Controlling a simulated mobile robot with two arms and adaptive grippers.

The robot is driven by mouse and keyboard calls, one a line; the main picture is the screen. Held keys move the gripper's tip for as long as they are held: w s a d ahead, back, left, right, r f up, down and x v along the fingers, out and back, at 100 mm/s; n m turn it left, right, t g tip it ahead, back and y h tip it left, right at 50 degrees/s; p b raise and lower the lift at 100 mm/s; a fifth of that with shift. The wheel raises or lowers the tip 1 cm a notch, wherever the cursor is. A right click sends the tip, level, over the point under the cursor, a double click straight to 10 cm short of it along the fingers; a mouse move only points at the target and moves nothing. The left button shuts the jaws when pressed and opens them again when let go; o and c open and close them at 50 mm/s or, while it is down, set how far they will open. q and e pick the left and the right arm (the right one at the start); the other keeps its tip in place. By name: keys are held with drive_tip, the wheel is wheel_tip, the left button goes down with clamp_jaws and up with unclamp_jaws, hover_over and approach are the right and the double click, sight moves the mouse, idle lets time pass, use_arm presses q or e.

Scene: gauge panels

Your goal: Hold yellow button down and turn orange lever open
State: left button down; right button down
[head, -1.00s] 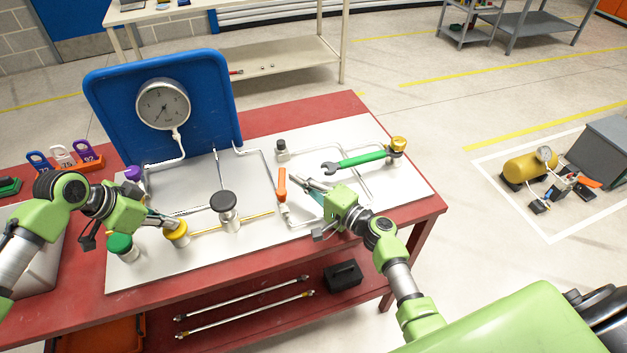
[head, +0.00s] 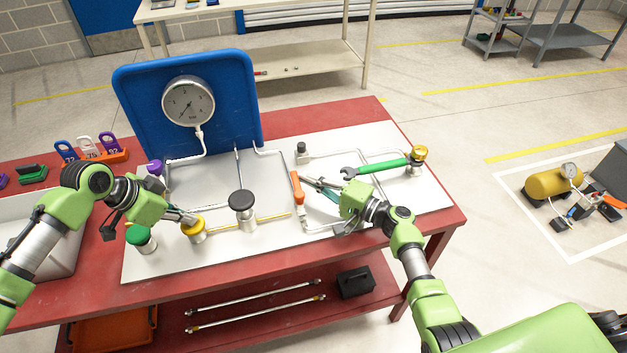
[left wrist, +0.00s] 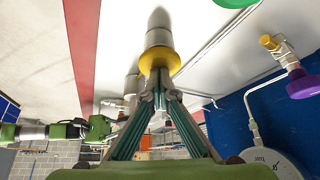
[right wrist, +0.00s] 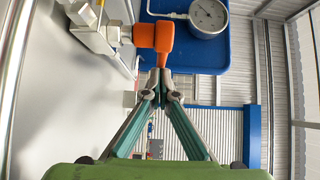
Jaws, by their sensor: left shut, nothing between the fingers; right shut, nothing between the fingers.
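The yellow button (head: 193,230) is a round cap on a silver post at the left front of the white panel; it also shows in the left wrist view (left wrist: 160,62). My left gripper (head: 191,218) is shut and empty, its tips at the button's cap. They appear to touch it; whether it is pressed down I cannot tell. The orange lever (head: 297,187) stands on a pipe right of the middle and shows in the right wrist view (right wrist: 154,36). My right gripper (head: 307,182) is shut and empty, its tips close beside the lever's right side. Contact is unclear.
A black knob (head: 242,203) stands between the two grippers. A green knob (head: 139,235) is left of the yellow button. A green wrench (head: 380,166) lies toward a gold fitting (head: 419,153). A round gauge (head: 188,101) is on the blue board (head: 232,120) behind.

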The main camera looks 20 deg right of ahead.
use_arm(q)
drive_tip(key=shift+f, duration=0.1)
use_arm(e)
drive_tip(key=d, duration=0.2)
drive_tip(key=s+d, duration=0.1)
drive_tip(key=d, duration=0.2)
drive_tip(key=shift+f, duration=0.15)
use_arm(q)
drive_tip(key=shift+s, duration=0.1)
use_arm(e)
drive_tip(key=v, duration=0.8)
drive_tip(key=shift+s+d, duration=0.2)
drive_tip(key=shift+d, duration=0.2)
drive_tip(key=shift+r, duration=0.2)
